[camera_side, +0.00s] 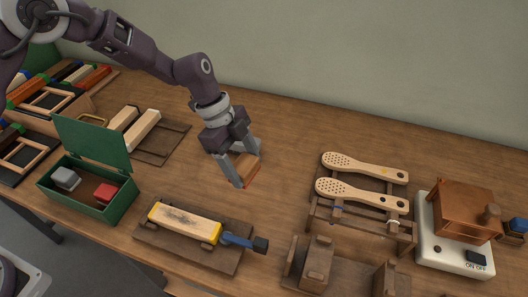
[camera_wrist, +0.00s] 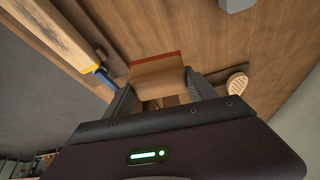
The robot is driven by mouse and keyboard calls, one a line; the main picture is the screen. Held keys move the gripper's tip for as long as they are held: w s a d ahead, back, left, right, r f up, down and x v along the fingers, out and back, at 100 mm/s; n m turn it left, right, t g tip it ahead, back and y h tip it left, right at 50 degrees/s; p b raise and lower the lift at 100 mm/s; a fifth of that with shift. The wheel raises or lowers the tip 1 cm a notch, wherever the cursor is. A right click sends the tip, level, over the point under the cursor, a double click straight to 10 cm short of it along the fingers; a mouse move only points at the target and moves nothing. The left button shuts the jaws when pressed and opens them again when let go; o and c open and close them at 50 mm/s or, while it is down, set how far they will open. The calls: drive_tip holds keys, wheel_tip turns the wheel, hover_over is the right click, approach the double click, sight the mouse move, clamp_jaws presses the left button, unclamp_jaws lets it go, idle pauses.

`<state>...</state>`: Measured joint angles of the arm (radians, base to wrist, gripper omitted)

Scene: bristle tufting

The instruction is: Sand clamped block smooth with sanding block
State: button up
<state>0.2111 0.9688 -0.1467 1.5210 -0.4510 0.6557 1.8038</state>
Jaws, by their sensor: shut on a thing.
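The clamped block (camera_side: 185,222) is a pale wooden bar with a dark, rough patch on top and yellow ends. It lies on a brown board (camera_side: 228,260) near the front edge, with a blue clamp (camera_side: 238,240) at its right end. In the wrist view, the clamped block (camera_wrist: 48,30) is at the upper left. My gripper (camera_side: 240,170) is shut on the sanding block (camera_side: 250,172), a tan-brown block with a reddish face. It holds this above the table, behind and to the right of the clamped block. In the wrist view, the sanding block (camera_wrist: 158,78) sits between the fingers.
An open green box (camera_side: 88,200) with a grey and a red block stands at left. Two perforated wooden paddles (camera_side: 362,192) rest on a rack at right. A white device (camera_side: 455,250) stands further right. Bare table (camera_side: 285,165) surrounds my gripper.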

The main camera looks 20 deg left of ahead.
drive_tip(key=s+a+r+m+g+y, duration=0.1)
drive_tip(key=s+a+r+m, duration=0.2)
drive_tip(key=s, duration=0.4)
drive_tip(key=s+a+m+g, duration=0.1)
drive_tip(key=s+a+m, duration=0.25)
drive_tip(key=s, duration=0.35)
hover_over(201, 231)
drive_tip(key=w+a, duration=0.1)
drive_tip(key=shift+m, duration=0.35)
drive_tip(key=shift+a+f, duration=0.1)
drive_tip(key=shift+f, duration=3.05)
drive_tip(key=shift+w+a+f, duration=0.1)
drive_tip(key=shift+a+f, duration=0.25)
drive_tip(key=shift+f, duration=0.45)
drive_tip(key=shift+c, duration=1.3)
drive_tip(key=shift+a, duration=5.3)
drive_tip(key=shift+d, duration=5.75)
wheel_tip(201, 231, up, 8)
drive_tip(key=shift+r, duration=0.15)
drive_tip(key=shift+a, duration=0.1)
